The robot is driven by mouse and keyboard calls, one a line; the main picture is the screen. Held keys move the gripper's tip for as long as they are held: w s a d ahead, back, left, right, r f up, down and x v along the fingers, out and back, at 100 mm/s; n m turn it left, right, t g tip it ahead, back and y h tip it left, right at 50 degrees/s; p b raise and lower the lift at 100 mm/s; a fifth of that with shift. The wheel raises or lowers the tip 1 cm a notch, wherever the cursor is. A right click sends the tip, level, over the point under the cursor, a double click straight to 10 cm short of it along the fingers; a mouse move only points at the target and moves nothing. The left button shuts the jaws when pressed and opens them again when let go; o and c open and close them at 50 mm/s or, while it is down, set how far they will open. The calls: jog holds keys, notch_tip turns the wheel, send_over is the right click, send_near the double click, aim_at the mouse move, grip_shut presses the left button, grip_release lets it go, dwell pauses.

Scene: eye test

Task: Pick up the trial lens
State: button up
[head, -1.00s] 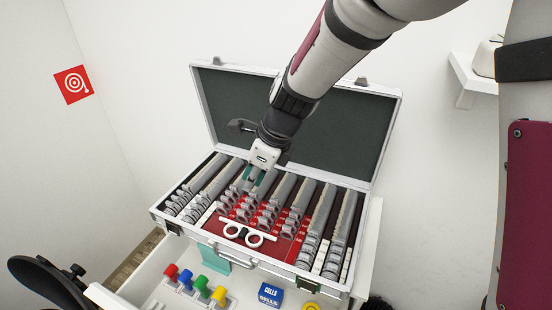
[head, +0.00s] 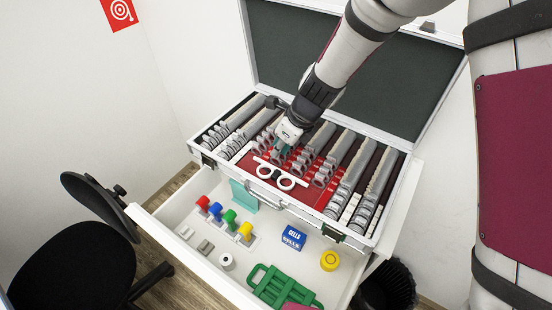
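The trial lens case (head: 232,170) stands open on a white drawer unit, its dark-lined lid (head: 410,85) raised at the back. Rows of grey-rimmed trial lenses (head: 338,200) sit in its slots, with red lining between them. A white trial frame with two round rings (head: 286,184) lies at the case's front middle. My gripper (head: 280,150) points down at the lenses left of the case's middle, just behind the trial frame. Its fingertips are small and partly hidden among the lenses. I cannot tell whether they touch or hold one.
The open drawer (head: 195,262) below holds red, blue, green and yellow pieces (head: 223,217), a blue box (head: 293,237), a yellow round item (head: 330,260) and a green rack (head: 282,287). A black chair (head: 75,245) stands at left, a black bin (head: 388,285) at lower right.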

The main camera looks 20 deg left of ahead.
aim_at(276, 160)
jog(key=x, duration=0.3)
jog(key=shift+f, duration=0.1)
grip_shut()
